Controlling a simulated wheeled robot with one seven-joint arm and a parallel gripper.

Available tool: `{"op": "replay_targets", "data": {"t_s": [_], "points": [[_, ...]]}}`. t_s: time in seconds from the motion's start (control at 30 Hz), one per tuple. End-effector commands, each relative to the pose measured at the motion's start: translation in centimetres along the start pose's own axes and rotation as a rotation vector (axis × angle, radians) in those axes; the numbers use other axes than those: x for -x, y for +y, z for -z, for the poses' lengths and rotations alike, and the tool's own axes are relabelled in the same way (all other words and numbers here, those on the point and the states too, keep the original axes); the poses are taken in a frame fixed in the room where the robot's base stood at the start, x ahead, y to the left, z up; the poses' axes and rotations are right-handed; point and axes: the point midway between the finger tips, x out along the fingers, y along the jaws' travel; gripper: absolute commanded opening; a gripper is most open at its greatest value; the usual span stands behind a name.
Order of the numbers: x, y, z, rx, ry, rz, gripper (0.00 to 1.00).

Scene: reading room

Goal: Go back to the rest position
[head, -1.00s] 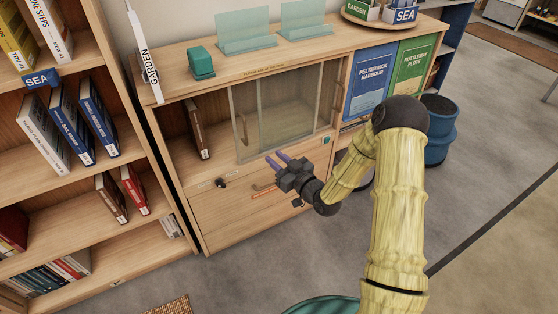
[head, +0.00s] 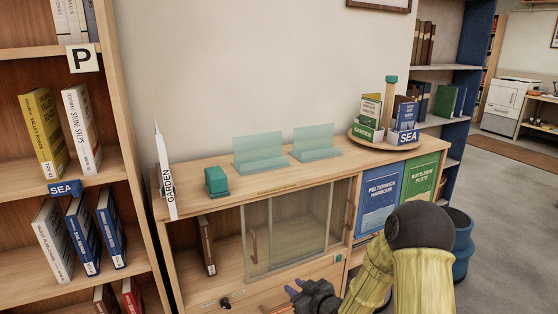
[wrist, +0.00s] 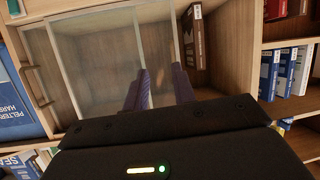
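My gripper (head: 293,290) is low in the head view, in front of the wooden cabinet (head: 325,189). In the wrist view its two purple fingers (wrist: 160,90) stand apart with nothing between them. They point toward the cabinet's sliding glass doors (head: 285,232), which also show in the wrist view (wrist: 105,70). My gripper looks clear of the doors, though the exact distance is hard to tell. The lower part of my arm is cut off by the bottom of the head view.
A brown book (head: 207,245) stands in the cabinet's open left part. A bookcase (head: 135,130) stands at the left. On the cabinet top are a teal block (head: 216,181), clear stands (head: 259,150) and a round tray (head: 357,134) of books. A blue bin (head: 463,245) is at the right.

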Motion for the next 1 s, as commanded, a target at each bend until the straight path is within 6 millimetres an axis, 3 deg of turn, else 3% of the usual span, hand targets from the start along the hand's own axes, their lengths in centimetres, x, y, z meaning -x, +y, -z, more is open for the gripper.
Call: {"op": "replay_targets", "data": {"t_s": [0.27, 0.43, 0.7, 1.0], "points": [[6.8, 1.6, -0.7, -0.044, -0.387, -0.15, 0.26], [12.7, 1.3, -1.1, -0.144, -0.591, -0.247, 0.26], [21.0, -1.3, -1.6, -0.343, -0.819, -0.34, 0.26], [27.1, -5.0, -1.5, -0.524, -0.96, -0.364, 0.26]]}}
